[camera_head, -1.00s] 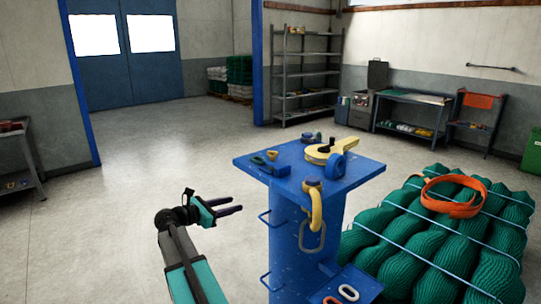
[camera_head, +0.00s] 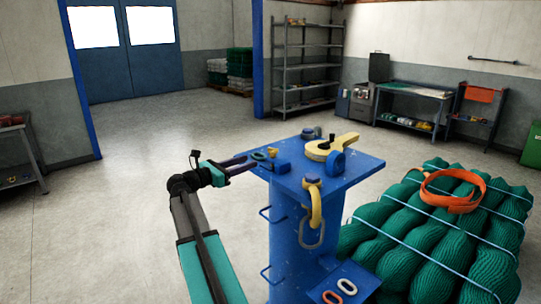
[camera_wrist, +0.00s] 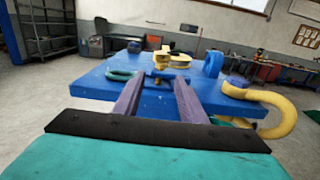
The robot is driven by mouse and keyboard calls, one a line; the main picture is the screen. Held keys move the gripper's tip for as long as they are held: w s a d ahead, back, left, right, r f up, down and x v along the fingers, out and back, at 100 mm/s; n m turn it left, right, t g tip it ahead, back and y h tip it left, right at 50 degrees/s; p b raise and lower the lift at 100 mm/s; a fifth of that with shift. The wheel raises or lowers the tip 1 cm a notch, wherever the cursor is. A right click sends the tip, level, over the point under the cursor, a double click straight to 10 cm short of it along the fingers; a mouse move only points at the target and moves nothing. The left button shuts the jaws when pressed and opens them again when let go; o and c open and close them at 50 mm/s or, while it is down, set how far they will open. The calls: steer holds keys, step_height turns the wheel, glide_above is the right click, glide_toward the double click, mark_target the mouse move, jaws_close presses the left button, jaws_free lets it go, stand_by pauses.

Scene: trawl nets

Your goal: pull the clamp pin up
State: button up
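A small yellow handled piece, which looks like the clamp pin (camera_wrist: 160,62), stands upright near the edge of the blue stand top. It also shows in the head view (camera_head: 273,153), beside a blue block (camera_head: 283,166) and a green link (camera_head: 259,156). My gripper (camera_wrist: 158,80) is open and empty, its two fingers reaching over the stand's edge. In the wrist view the yellow piece lies just beyond and between the fingertips; I cannot tell whether they touch it. In the head view my gripper (camera_head: 257,158) is at the stand's left corner.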

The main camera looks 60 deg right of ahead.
mark_target(272, 153)
steer(key=p+x, duration=0.4)
steer(key=x, duration=0.7)
steer(key=shift+p+x, duration=0.35)
steer(key=shift+x, duration=0.7)
steer(key=shift+f, duration=0.1)
